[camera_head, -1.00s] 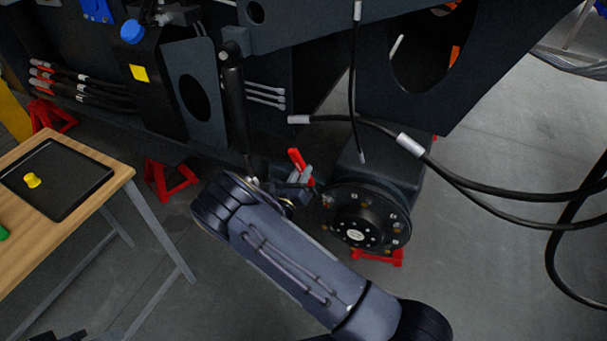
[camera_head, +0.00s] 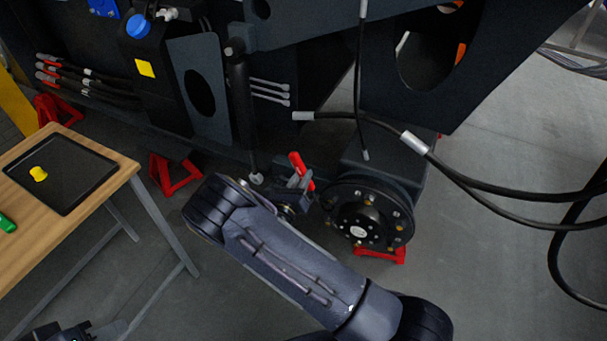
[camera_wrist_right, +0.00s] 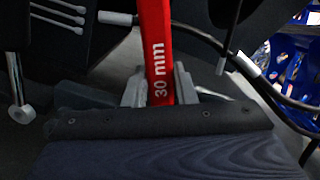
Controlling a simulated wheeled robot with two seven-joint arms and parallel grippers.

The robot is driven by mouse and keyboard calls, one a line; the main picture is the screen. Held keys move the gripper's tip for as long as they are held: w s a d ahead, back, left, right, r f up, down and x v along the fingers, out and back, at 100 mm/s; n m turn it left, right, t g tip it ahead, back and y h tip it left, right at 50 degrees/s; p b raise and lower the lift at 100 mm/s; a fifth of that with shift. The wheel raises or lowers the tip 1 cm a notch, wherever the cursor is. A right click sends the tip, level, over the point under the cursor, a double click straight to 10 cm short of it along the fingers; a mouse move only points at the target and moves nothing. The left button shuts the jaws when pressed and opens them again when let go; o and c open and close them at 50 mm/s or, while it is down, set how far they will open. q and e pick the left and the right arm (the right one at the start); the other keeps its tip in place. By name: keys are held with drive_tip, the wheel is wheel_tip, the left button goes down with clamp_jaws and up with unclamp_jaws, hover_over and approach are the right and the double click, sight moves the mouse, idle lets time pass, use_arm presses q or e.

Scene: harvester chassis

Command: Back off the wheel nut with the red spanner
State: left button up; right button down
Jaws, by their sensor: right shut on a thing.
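My right gripper (camera_head: 300,184) is shut on the red spanner (camera_head: 298,163), just left of the wheel hub (camera_head: 367,214). In the right wrist view the spanner (camera_wrist_right: 158,50) stands up between the fingers (camera_wrist_right: 156,88) and reads "30 mm"; its far end is out of that view. The round black hub carries several nuts around its rim and a pale centre label. The spanner appears apart from the hub; I cannot tell which nut is the one named. My left gripper (camera_head: 62,333) is only partly in view at the bottom left corner, and its jaws are unclear.
A wooden table (camera_head: 112,183) with a black tray (camera_head: 84,183), a yellow piece (camera_head: 38,174) and a green piece (camera_head: 6,223) stands at left. Black hoses (camera_head: 470,183) hang at right. Red stands (camera_head: 172,175) support the dark chassis. A black cylinder (camera_head: 240,105) stands behind the gripper.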

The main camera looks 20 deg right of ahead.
drive_tip(key=v, duration=0.8)
drive_tip(key=shift+a+r, duration=0.3)
drive_tip(key=shift+r, duration=0.15)
idle(1.0)
